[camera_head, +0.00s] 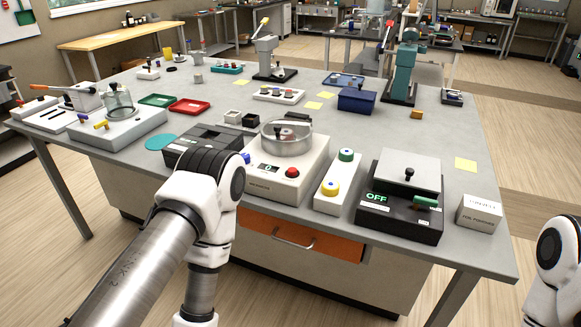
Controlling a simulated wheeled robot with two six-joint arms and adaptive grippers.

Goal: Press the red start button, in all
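A red button (292,173) sits on the front face of a white machine (263,184) near the table's front edge. The machine has a small display (268,168) that seems to read 0, and a clear round bowl or lid (286,140) on top. No label on the button is legible. My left arm's bent joint is just left of the machine and overlaps its left side in the picture. My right arm shows only at the right edge, off the table. Neither gripper is in view.
Right of the machine are a white box with a green button (346,154) and a yellow button (330,188), and a black unit (402,197) reading OFF. An orange drawer (300,236) is below.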

